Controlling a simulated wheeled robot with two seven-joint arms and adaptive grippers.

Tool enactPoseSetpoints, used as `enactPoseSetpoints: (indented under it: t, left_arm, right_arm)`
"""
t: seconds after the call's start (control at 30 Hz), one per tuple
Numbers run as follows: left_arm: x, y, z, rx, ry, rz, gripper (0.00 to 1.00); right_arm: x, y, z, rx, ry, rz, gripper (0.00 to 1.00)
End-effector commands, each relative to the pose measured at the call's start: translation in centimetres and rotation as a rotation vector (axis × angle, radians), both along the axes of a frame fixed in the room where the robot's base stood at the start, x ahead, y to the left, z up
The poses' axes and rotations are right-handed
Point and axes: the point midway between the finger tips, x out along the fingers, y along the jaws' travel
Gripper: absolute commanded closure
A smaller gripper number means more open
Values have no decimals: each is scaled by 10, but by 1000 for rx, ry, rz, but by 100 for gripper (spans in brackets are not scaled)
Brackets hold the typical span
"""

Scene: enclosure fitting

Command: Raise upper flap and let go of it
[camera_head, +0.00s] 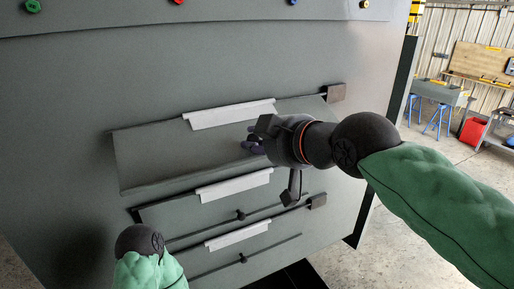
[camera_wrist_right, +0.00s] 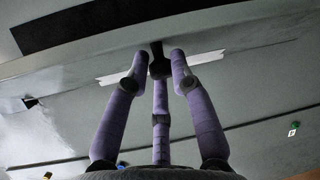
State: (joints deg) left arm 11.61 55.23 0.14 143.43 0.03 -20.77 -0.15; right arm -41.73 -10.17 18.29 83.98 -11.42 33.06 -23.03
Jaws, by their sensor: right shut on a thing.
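The upper flap (camera_head: 160,155) is a wide grey plate on the grey enclosure front, with a pale strip (camera_head: 230,114) along its top edge. It appears to stand tilted out from the front; its exact angle is hard to tell. My right gripper (camera_head: 252,144) is at the flap's right part in the head view. In the right wrist view its purple fingers (camera_wrist_right: 158,62) are shut around a small dark knob (camera_wrist_right: 157,48). The arm hides the flap's right end. Of my left arm only the dark wrist and green sleeve show at the bottom left.
Below are lower flaps with pale strips (camera_head: 236,186) (camera_head: 238,236), thin rods and small dark knobs (camera_head: 241,215). Dark blocks (camera_head: 336,93) (camera_head: 318,201) stick out at the right. Coloured knobs (camera_head: 178,2) line the top. A workshop floor lies beyond the right edge.

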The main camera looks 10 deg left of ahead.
Motion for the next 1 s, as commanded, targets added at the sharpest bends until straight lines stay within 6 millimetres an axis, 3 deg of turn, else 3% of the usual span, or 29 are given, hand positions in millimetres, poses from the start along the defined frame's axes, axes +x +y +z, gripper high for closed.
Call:
enactPoseSetpoints:
  t: [0.03, 0.13, 0.73, 0.77, 0.83, 1.0]
  left_arm:
    - [0, 0, 1, 0, 0, 0, 60]
    - [0, 0, 2, 0, -1, 0, 60]
    - [0, 0, 2, 0, 0, 0, 60]
    - [0, 0, 2, 0, 0, 0, 60]
    - [0, 0, 2, 0, 0, 0, 60]
    - [0, 0, 2, 0, -1, 0, 60]
  right_arm:
    - [0, 0, 12, 17, -14, -1, 100]
    - [-1, 0, 15, 17, -14, -1, 100]
    - [-1, 0, 17, 14, -11, -1, 100]
    - [-1, 0, 17, 14, -11, -1, 74]
    - [-1, 0, 17, 14, -10, -1, 55]
    - [0, 0, 14, 9, -6, 0, 55]
